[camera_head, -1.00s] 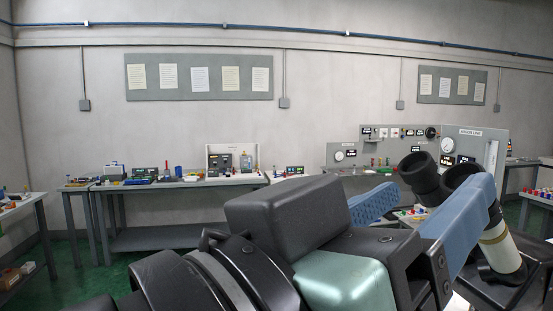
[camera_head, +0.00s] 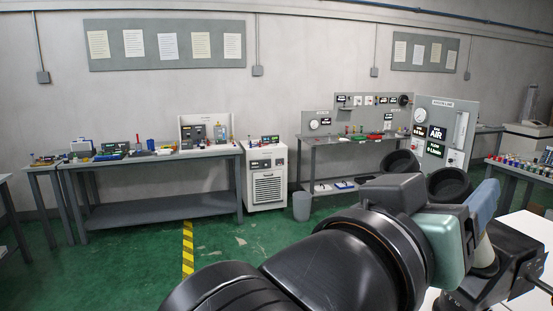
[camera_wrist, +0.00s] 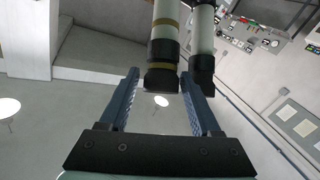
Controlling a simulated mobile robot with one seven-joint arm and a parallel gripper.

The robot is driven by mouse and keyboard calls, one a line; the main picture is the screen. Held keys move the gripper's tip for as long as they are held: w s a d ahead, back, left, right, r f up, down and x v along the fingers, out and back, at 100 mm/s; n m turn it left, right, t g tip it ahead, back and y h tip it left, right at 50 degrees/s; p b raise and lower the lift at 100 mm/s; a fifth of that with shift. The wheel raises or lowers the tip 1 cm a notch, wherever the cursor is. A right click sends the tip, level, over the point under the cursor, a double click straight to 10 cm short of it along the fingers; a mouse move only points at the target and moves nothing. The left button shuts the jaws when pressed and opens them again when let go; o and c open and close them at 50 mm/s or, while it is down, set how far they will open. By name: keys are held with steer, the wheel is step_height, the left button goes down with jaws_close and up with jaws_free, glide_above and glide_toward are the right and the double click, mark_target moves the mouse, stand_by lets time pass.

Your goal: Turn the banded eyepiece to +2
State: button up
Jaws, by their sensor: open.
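The banded eyepiece (camera_wrist: 164,45) is a pale tube with gold bands and a black end, in the upper middle of the wrist view. A plain pale eyepiece (camera_wrist: 203,45) with a black end stands just right of it. My gripper (camera_wrist: 160,78) is open, its blue fingers on either side of the banded eyepiece's black end. A gap shows on the left; I cannot tell whether the right finger touches. In the head view, two dark eyecups (camera_head: 449,185) rise behind my gripper, which hides much of the tubes. No scale mark is readable.
A white surface (camera_head: 520,230) lies at the right of the head view. A workbench (camera_head: 150,163), a white cabinet (camera_head: 267,178) and a grey bin (camera_head: 302,206) stand farther back. Green floor (camera_head: 235,245) is open at the left.

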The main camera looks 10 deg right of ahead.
steer(key=shift+w+d, duration=0.4)
steer(key=shift+d, duration=0.05)
jaws_close()
